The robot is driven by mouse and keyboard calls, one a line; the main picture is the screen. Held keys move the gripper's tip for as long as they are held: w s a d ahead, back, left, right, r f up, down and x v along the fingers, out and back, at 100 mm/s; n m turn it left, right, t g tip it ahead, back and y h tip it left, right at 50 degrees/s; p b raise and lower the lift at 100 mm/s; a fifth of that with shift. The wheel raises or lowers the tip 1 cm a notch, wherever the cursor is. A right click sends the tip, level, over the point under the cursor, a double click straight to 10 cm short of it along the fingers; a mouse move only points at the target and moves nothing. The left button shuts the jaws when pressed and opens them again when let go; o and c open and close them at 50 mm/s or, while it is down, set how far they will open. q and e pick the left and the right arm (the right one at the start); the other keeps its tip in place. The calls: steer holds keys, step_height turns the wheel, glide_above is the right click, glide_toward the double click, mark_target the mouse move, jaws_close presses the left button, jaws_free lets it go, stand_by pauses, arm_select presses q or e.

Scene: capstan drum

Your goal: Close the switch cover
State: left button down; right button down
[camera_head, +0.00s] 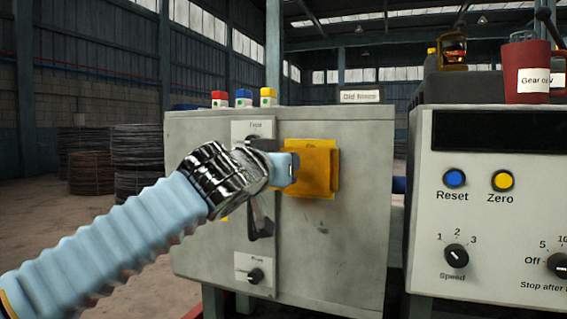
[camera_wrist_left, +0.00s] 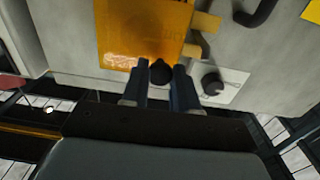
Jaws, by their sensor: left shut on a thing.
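The orange, see-through switch cover (camera_head: 316,170) is on the front of the grey cabinet, right of the white "Type" strip. In the left wrist view the cover (camera_wrist_left: 143,25) lies just beyond my fingers, with yellow hinge-like tabs (camera_wrist_left: 205,22) at one side. My left gripper (camera_head: 291,167) reaches in from the left and overlaps the cover's left part. In the wrist view my left gripper (camera_wrist_left: 161,85) is shut on a small black knob (camera_wrist_left: 160,70) at the cover's edge. The switch behind the cover cannot be made out. My right gripper is out of view.
On the cabinet (camera_head: 350,240) are a black lever (camera_head: 260,222) below my wrist and a dial (camera_head: 255,275). Red, blue and yellow buttons (camera_head: 243,98) stand on top. A control panel (camera_head: 480,225) stands to the right, with a red cup (camera_head: 527,70) above it.

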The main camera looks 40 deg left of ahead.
arm_select(q)
steer(key=c, duration=0.8)
jaws_free()
steer(key=shift+c, duration=0.2)
steer(key=v, duration=1.3)
steer(key=shift+s+b, duration=0.3)
steer(key=shift+b, duration=0.1)
steer(key=shift+d, duration=0.15)
